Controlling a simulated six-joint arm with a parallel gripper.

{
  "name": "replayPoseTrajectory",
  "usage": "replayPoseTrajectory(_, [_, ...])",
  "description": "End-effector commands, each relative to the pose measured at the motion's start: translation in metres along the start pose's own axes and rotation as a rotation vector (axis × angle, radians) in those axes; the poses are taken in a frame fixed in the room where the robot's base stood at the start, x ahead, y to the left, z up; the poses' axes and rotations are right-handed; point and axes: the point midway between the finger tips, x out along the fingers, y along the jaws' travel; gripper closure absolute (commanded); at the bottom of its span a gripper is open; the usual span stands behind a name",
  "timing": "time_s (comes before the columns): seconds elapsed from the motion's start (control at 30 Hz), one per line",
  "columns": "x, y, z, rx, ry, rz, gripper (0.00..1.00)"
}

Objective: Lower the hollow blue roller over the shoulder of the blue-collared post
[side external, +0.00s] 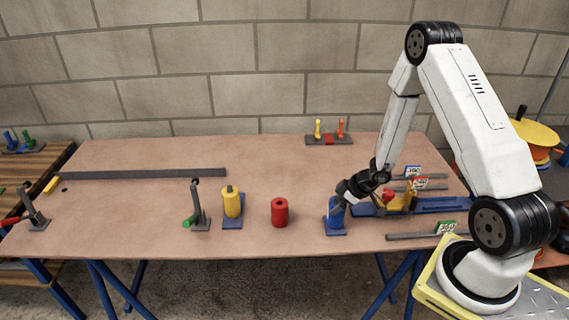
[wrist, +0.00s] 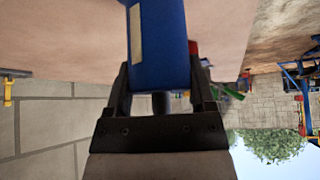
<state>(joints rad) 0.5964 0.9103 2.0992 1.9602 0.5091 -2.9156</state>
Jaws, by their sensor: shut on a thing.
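My gripper (side external: 345,200) is shut on the blue roller (side external: 335,214), near the table's front edge, right of centre. In the wrist view the blue roller (wrist: 158,38), with a cream strip on its side, sits between the two dark jaws (wrist: 160,88). In the side view the roller looks roughly upright over a flat blue base plate (side external: 336,232). The blue-collared post cannot be made out there. I cannot tell whether the roller is around the post or still above it.
A red hollow roller (side external: 279,211) stands to the left. Beyond it are a yellow roller (side external: 233,204) on a blue base and a dark clamp stand (side external: 198,207). A blue rail (side external: 435,205) and grey bars with tags lie to the right.

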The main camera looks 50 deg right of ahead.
Motion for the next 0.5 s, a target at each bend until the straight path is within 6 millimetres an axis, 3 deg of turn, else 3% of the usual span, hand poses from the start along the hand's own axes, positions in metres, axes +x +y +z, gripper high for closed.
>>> replayPoseTrajectory(0.03, [0.0007,0.0003,0.0001,0.0,0.001,0.0,1.0])
replayPoseTrajectory(0.07, [0.0006,0.0004,-0.0001,-0.001,0.001,0.001,0.23])
replayPoseTrajectory(0.13, [0.0005,0.0004,-0.0002,-0.001,0.001,0.001,0.01])
replayPoseTrajectory(0.5, [-0.0013,0.0003,0.0003,-0.001,0.0,0.0,0.0])
